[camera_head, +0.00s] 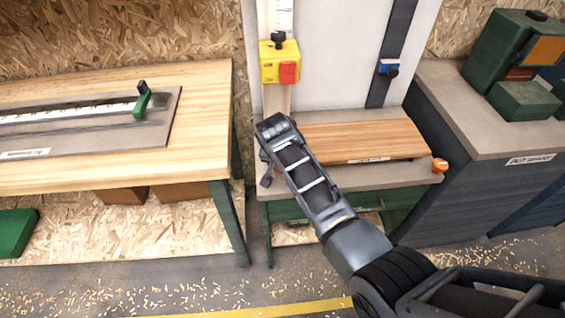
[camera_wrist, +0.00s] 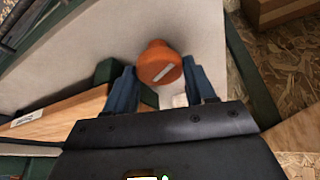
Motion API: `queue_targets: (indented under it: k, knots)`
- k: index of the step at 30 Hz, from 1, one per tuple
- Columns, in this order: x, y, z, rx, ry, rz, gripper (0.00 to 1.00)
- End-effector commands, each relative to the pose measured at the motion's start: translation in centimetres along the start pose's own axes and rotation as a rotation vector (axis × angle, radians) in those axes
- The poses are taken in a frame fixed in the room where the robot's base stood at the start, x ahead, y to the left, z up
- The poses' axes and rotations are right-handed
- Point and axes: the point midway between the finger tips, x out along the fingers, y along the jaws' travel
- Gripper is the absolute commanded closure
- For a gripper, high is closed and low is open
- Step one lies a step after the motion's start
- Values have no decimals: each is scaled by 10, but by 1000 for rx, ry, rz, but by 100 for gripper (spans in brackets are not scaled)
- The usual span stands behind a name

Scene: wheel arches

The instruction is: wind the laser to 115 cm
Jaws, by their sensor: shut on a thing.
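A yellow box with a red block and black knob (camera_head: 280,62), which looks like the laser carriage, sits on an upright post with a white scale (camera_head: 282,16). The scale's figures are too small to read. My gripper (camera_head: 264,170) is at the left end of the bench below the post. In the wrist view, an orange knob with a pale line (camera_wrist: 160,63) sits between the fingers of my gripper (camera_wrist: 161,78), which are closed on it. In the head view my gripper hides this knob. Another orange knob (camera_head: 439,166) is at the bench's right end.
A labelled wooden board (camera_head: 350,140) lies on the bench. A dark rail with a blue clamp (camera_head: 388,67) stands behind it. A wooden table with a ruled fixture (camera_head: 70,125) is at left. A dark cabinet with green machines (camera_head: 525,100) is at right. Shavings litter the floor.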

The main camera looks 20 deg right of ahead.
Motion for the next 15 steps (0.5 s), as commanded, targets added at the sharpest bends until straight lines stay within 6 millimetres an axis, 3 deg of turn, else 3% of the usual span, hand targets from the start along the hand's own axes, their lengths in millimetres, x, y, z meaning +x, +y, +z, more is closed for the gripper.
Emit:
queue_targets:
  k: [15]
  knots:
    - [3, -4, 0, 420, 1, 173, 76]
